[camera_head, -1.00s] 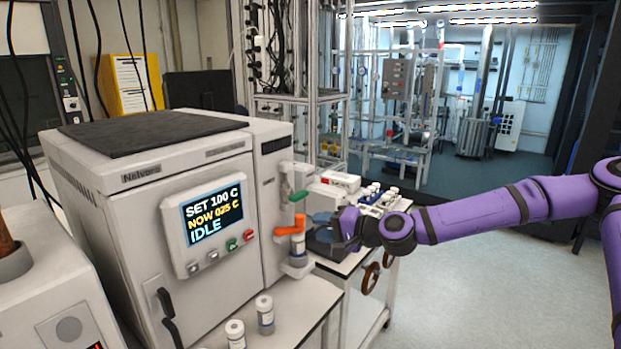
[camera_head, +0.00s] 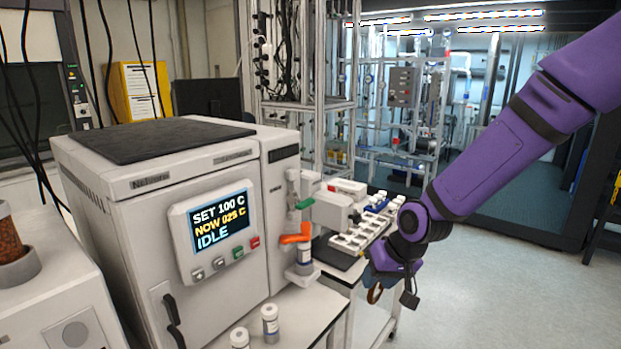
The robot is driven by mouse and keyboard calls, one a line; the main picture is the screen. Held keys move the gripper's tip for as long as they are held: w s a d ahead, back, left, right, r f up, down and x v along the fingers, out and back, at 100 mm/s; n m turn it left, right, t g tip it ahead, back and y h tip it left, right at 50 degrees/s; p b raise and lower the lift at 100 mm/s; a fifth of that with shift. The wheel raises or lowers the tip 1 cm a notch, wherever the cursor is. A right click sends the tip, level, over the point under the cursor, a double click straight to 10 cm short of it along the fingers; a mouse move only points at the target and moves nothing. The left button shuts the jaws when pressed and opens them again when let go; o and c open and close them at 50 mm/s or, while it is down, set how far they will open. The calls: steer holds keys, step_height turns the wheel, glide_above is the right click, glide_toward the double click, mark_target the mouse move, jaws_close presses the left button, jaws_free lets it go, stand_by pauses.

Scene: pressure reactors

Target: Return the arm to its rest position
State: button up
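My purple arm (camera_head: 500,160) reaches down from the upper right of the head view. My gripper (camera_head: 392,283) is at its lower end, in front of the cart with the vial tray and right of the reactor. It points downward and stands apart from the orange valve handle (camera_head: 296,239). Its fingers are small and dark, partly hidden by the wrist, so I cannot tell whether they are open. I see nothing clearly held in it.
The white reactor (camera_head: 150,230) shows SET 100 C, NOW 025 C, IDLE. A capped vial (camera_head: 304,260) stands under its valves. Two vials (camera_head: 270,325) stand on the front bench. A white vial tray (camera_head: 352,238) is on the cart. Open floor (camera_head: 470,270) lies to the right.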

steer(key=s+d+r+m+t+h, duration=0.1)
steer(key=s+d+r+h, duration=0.1)
steer(key=s+d+r, duration=0.6)
steer(key=s+d+r+m+t+h, duration=0.1)
steer(key=s+d+r, duration=0.7)
steer(key=s+r, duration=0.7)
steer(key=shift+s+h, duration=0.4)
steer(key=shift+s, duration=0.2)
